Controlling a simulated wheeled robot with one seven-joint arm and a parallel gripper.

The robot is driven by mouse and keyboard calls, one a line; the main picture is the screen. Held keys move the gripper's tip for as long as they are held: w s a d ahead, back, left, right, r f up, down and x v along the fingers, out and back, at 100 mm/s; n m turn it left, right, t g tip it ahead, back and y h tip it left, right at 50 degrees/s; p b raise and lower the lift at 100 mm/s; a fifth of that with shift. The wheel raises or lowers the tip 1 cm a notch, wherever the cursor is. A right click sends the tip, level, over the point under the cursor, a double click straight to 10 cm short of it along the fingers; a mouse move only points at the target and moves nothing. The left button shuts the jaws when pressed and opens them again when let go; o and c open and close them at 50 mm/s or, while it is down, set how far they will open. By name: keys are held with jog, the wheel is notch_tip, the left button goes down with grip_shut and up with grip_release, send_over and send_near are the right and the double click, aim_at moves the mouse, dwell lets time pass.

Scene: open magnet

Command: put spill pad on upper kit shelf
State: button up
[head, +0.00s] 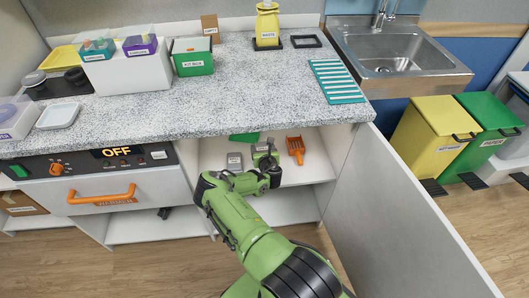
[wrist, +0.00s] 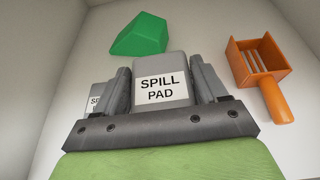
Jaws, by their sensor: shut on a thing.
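A grey spill pad (wrist: 162,80) with a white "SPILL PAD" label stands between the two fingers of my gripper (wrist: 163,88), which is shut on it. In the head view my gripper (head: 264,153) reaches inside the open cabinet under the counter, over the upper shelf (head: 312,170). Whether the held pad touches the shelf I cannot tell. A second grey pad (head: 235,160) sits on that shelf to the left; in the wrist view it (wrist: 97,101) is partly hidden behind the left finger.
A green block (wrist: 139,36) lies behind the held pad and an orange scoop (wrist: 258,72) lies to its right. The cabinet's open door (head: 400,215) stands right of my arm. The counter edge (head: 200,135) overhangs the shelf. A lower shelf (head: 285,208) lies beneath.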

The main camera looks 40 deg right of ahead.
notch_tip(320, 180, down, 8)
jog(key=b, duration=0.3)
jog(key=shift+r, duration=0.1)
jog(key=o, duration=1)
jog(key=shift+o, duration=0.2)
